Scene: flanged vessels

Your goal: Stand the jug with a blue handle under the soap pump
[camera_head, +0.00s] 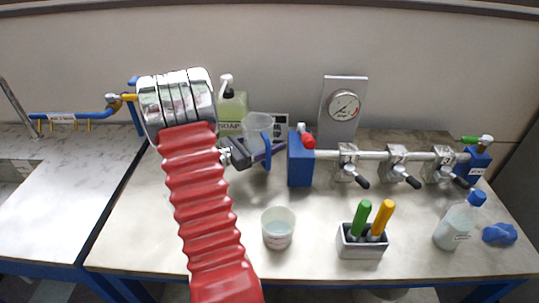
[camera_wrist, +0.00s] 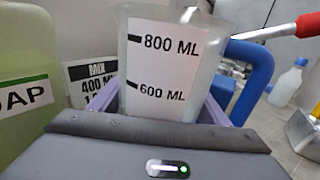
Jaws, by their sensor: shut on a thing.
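The clear jug (camera_head: 257,125) with a blue handle (camera_head: 267,153) is in my gripper (camera_head: 262,151), at the back of the bench. In the wrist view the jug (camera_wrist: 165,65) is upright between the purple finger pads, showing 800 ML and 600 ML marks, with its handle (camera_wrist: 256,75) to the right. Its base is hidden by my gripper. The soap pump bottle (camera_head: 232,106), green with a white nozzle (camera_head: 226,82), stands just left of the jug; the bottle (camera_wrist: 25,70) is also left in the wrist view. I cannot tell whether the jug touches the bench.
A sign (camera_wrist: 90,80) reading MIX 400 ML stands behind the jug. A pipe with valves (camera_head: 395,157) and a blue block (camera_head: 300,160) is to the right.

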